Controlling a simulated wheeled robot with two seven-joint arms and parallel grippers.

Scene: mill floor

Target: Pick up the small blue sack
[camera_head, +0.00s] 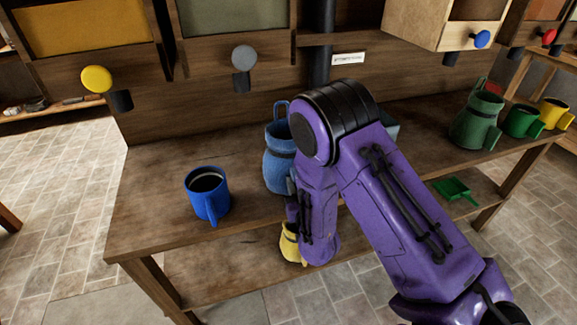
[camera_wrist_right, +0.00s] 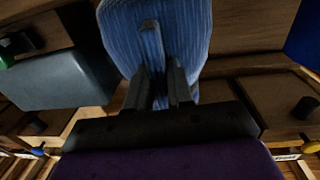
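The small blue sack (camera_head: 277,168) stands upright on the wooden bench, left of my purple right arm, which hides its right side. A loop shows at its top. In the right wrist view, the ribbed blue sack (camera_wrist_right: 190,25) fills the top middle. My right gripper (camera_wrist_right: 159,85) is at the sack, its two dark fingers close together on either side of a narrow blue strap. They appear shut on this strap. In the head view the arm mostly hides the gripper. My left gripper is in neither view.
A blue mug (camera_head: 207,194) stands left of the sack. A grey-blue box (camera_wrist_right: 60,76) is on its other side. A green sack (camera_head: 478,120), green mug (camera_head: 523,121) and yellow mug (camera_head: 556,114) stand farther right. A yellow sack (camera_head: 290,243) sits on the lower shelf. Bins with knobs overhang the bench.

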